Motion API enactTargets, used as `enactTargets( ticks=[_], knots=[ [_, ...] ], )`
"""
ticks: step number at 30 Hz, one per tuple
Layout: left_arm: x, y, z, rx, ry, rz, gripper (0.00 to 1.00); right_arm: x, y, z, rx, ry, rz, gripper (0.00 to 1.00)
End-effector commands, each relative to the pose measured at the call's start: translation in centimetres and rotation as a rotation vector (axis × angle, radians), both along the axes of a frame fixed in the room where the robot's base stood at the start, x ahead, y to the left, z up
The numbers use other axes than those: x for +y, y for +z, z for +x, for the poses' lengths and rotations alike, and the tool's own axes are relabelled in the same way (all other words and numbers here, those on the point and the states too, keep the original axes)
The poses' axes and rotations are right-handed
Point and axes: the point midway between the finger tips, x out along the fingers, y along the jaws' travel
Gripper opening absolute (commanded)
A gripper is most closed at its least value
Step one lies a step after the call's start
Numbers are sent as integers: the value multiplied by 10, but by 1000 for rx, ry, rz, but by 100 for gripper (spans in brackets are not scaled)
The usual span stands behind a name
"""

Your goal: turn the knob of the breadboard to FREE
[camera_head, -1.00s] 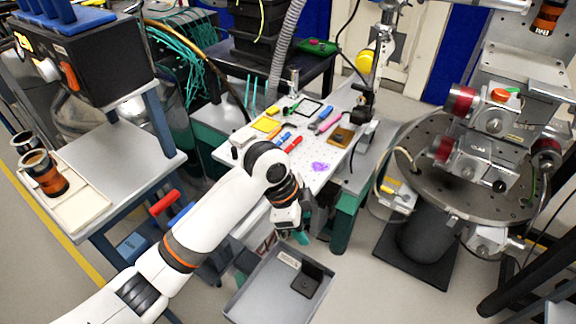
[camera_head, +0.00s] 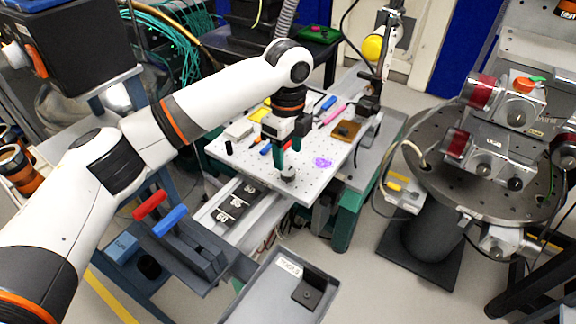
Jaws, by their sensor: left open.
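The breadboard (camera_head: 318,182) is a pale perforated plate in the middle of the head view. A small grey knob (camera_head: 288,175) sits near its front edge. Its markings are too small to read, so I cannot tell its setting. My left gripper (camera_head: 286,164) points down over the front part of the breadboard, with its green fingers apart. It is open and close to the knob, just above or around it; I cannot tell if it touches. My right gripper is not in view.
Pens, a yellow pad (camera_head: 260,113) and a brown block (camera_head: 346,130) lie on the breadboard. A grey tray (camera_head: 262,290) stands in front. Red (camera_head: 150,205) and blue (camera_head: 169,221) handles rise at the left. A round stage with red-capped devices (camera_head: 482,92) stands at the right.

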Motion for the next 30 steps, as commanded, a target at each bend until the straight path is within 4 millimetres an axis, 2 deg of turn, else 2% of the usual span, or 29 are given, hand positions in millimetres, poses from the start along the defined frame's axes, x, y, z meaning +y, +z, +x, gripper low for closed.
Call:
enactTargets(
  ticks=[3,9,20,21,23,29,30],
  knots=[
    [1,-23,0,1,1,2,53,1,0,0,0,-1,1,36],
    [0,-47,0,-1,1,-1,53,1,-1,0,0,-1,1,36],
    [0,-53,0,-1,0,0,53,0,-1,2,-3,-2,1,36],
    [0,-53,0,-1,0,0,51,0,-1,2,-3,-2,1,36],
    [0,-53,0,-1,0,0,41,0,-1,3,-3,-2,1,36],
    [0,-53,0,-1,0,0,9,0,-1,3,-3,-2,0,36],
    [0,-53,0,-1,0,0,8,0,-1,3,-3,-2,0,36]
  ],
)
